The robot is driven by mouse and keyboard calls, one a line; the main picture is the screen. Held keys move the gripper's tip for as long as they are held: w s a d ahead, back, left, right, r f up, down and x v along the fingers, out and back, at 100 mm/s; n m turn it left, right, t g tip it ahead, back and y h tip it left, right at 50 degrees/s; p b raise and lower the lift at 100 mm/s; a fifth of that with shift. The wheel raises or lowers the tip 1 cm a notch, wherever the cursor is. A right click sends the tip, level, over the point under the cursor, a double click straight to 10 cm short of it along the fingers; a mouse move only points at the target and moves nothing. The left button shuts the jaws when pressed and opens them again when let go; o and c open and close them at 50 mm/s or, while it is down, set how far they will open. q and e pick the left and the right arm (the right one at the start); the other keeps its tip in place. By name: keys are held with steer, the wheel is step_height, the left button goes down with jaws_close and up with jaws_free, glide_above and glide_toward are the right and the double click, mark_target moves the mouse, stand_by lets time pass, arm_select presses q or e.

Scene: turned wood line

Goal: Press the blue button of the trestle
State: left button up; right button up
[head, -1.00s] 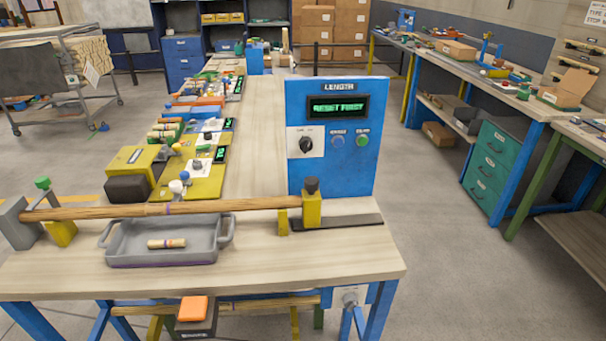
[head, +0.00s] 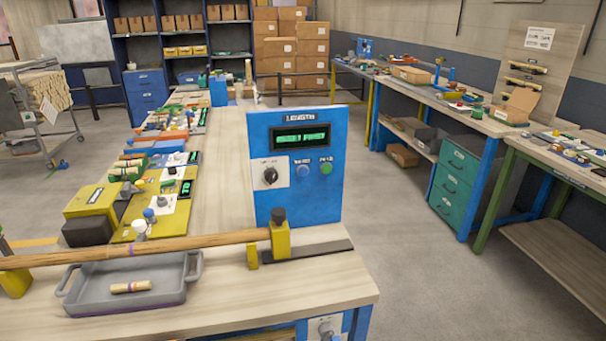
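A blue upright panel (head: 297,206) stands at the right end of the near bench. It carries a lit green display (head: 300,137), a black knob (head: 270,175), a small blue button (head: 303,171) and a green button (head: 326,168). The display text is blurred. A long wooden pole (head: 180,244) lies across the bench in front of the panel. Its right end is at a yellow support (head: 280,241) with a black knob on top. The pole's left end is out of view. Neither of my grippers is in view, and nothing covers the buttons.
A grey tray (head: 85,300) with a short wooden piece (head: 131,287) sits on the near bench top (head: 330,290). Yellow devices (head: 93,201) stand behind it. Open floor (head: 420,270) lies to the right, before a bench with green drawers (head: 457,172).

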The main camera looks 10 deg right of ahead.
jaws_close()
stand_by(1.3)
